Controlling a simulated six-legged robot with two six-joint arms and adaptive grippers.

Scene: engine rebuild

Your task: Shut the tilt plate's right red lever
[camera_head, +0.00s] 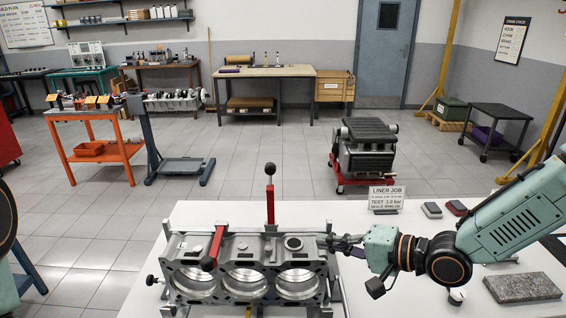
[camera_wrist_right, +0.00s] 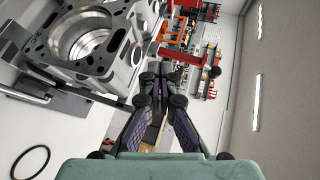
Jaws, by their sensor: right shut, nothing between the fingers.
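The engine block (camera_head: 245,275) with three round bores lies on the white bench, clamped in a metal tilt fixture (camera_head: 337,290). My right gripper (camera_head: 335,241) is shut and empty beside the block's right end, apart from the upright lever. The right wrist view also shows its fingers (camera_wrist_right: 163,75) together beside the block (camera_wrist_right: 85,35). My left gripper is out of view.
On the bench to the right are a "LINER JOB" sign (camera_head: 386,198), small grey and red blocks (camera_head: 456,207) and a granite slab (camera_head: 522,287). A black ring (camera_wrist_right: 30,162) lies on the bench in the right wrist view. Bare bench lies between sign and gripper.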

